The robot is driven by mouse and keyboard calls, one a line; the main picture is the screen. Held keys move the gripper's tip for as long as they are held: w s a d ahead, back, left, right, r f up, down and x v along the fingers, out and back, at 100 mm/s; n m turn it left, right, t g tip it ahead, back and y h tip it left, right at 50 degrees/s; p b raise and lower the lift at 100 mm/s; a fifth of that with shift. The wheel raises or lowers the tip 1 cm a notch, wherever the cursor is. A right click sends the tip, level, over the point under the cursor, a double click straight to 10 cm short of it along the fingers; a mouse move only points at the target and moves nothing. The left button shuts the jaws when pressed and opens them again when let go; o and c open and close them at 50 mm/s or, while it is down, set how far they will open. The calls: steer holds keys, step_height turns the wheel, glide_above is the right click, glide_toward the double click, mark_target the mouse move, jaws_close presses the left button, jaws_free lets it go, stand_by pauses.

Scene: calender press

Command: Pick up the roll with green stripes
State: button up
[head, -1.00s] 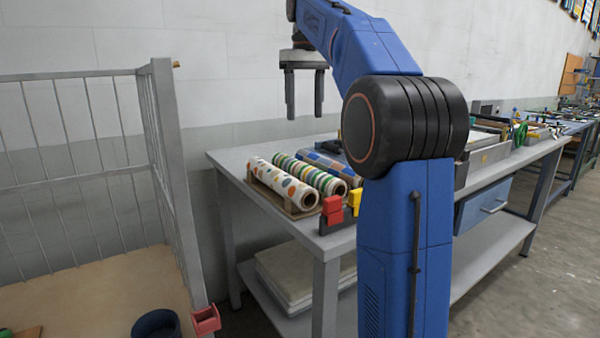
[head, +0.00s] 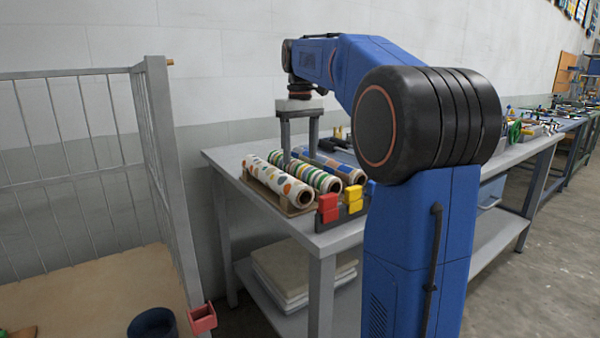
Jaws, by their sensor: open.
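The roll with green stripes (head: 312,175) lies in the middle of three rolls on a brown wooden rack (head: 262,193) on the grey bench. A white roll with coloured dots (head: 277,181) lies to its left, and a roll with blue and orange patches (head: 333,166) to its right. My gripper (head: 300,157) points down over the far part of the rolls, open and empty. Its left fingertip overlaps the striped roll's far part in the picture. The right finger's tip is at the patched roll. I cannot tell whether either finger touches.
A metal cage (head: 160,150) stands left of the bench (head: 224,158). My arm hides part of the bench to the right.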

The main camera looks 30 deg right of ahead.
mark_target(300, 163)
steer(key=shift+f, duration=1.95)
steer(key=shift+c, duration=0.3)
steer(key=c, duration=1.3)
steer(key=shift+r, duration=0.15)
